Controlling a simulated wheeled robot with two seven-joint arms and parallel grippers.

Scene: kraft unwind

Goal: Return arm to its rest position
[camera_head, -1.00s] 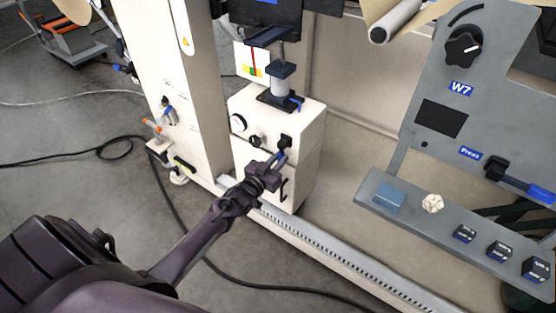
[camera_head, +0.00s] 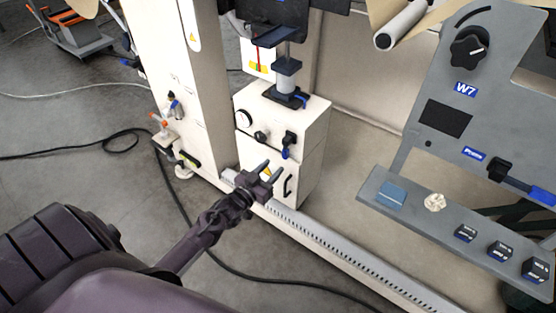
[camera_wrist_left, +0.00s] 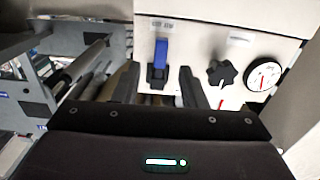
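My left arm comes in from the lower left of the head view. Its gripper (camera_head: 267,172) is in front of the white cabinet (camera_head: 313,128), below and left of the blue-handled valve (camera_head: 287,148). The two fingers stand apart with nothing held between them. In the left wrist view the open gripper (camera_wrist_left: 157,82) frames the blue handle (camera_wrist_left: 160,54), which lies beyond the fingertips and looks clear of them. The handle hangs downward. My right gripper is not in view.
A black knob (camera_wrist_left: 222,72) and a round gauge (camera_wrist_left: 263,75) sit beside the valve. A slotted rail (camera_head: 330,248) runs along the floor. A grey control panel (camera_head: 412,205) stands at right, and a black cable (camera_head: 235,276) crosses the floor. Open floor (camera_head: 80,180) lies at left.

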